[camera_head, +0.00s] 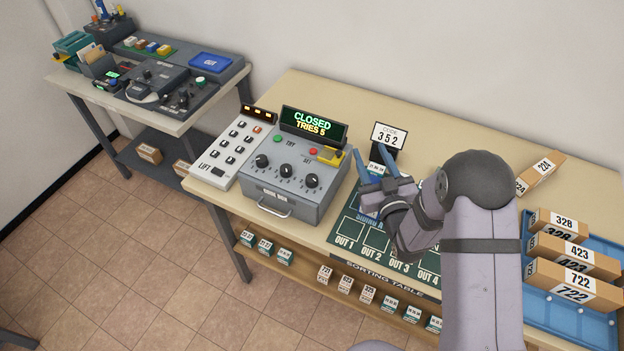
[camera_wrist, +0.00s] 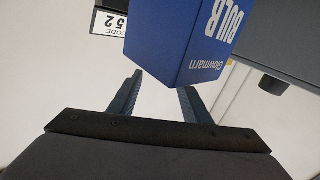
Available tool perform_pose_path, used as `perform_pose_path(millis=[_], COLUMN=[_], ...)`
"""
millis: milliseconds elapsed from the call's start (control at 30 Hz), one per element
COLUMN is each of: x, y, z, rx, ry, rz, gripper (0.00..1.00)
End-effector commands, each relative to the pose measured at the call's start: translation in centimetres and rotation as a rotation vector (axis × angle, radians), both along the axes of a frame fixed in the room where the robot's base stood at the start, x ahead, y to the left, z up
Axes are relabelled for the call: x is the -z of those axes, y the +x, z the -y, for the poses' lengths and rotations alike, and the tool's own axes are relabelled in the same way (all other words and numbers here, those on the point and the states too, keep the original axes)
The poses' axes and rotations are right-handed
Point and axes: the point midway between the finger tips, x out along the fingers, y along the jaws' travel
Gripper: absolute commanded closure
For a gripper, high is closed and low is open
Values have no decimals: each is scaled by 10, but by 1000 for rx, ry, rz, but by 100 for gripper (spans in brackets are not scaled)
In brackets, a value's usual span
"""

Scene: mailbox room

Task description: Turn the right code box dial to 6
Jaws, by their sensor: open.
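The grey code box (camera_head: 292,183) stands on the table with three black dials in a row on its sloped top. The right dial (camera_head: 311,180) is the one nearest my gripper; its number is too small to read. The box's display (camera_head: 313,127) reads "CLOSED TRIES 5". My gripper (camera_head: 372,162) is open, with blue-grey fingers, above the table to the right of the code box and apart from the dial. In the wrist view the fingers (camera_wrist: 157,98) show apart, with a blue "BULB" box (camera_wrist: 185,40) beyond them. I cannot tell whether they touch it.
A card (camera_head: 389,137) behind reads "CODE 352". A keypad panel (camera_head: 232,150) stands left of the code box. The green sorting mat (camera_head: 348,228) lies below my gripper. A blue tray (camera_head: 545,310) with numbered cartons is at right. The back table surface is mostly clear.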

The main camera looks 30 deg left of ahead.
Motion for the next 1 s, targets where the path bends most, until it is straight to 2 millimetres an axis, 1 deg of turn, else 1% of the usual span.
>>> perform_pose_path(millis=[33, 100, 200, 300, 333, 400, 467, 633, 767, 1000], x=[17, 26, 34, 38, 39, 39, 39, 38, 37, 36], y=[-33, -70, -107, -129, -133, -139, -141, -139, -134, -118], z=[-15, -31, -45, -52, -53, -55, -56, -59, -68, -92], rx=[-79, -173, -263, -316, -326, -340, -344, -345, -345, -344], ry=[15, 33, 46, 54, 56, 58, 59, 58, 56, 57], rz=[-19, -39, -64, -79, -82, -87, -88, -87, -86, -85], gripper=[56, 56, 56, 56, 56, 56, 56, 56, 56, 56])
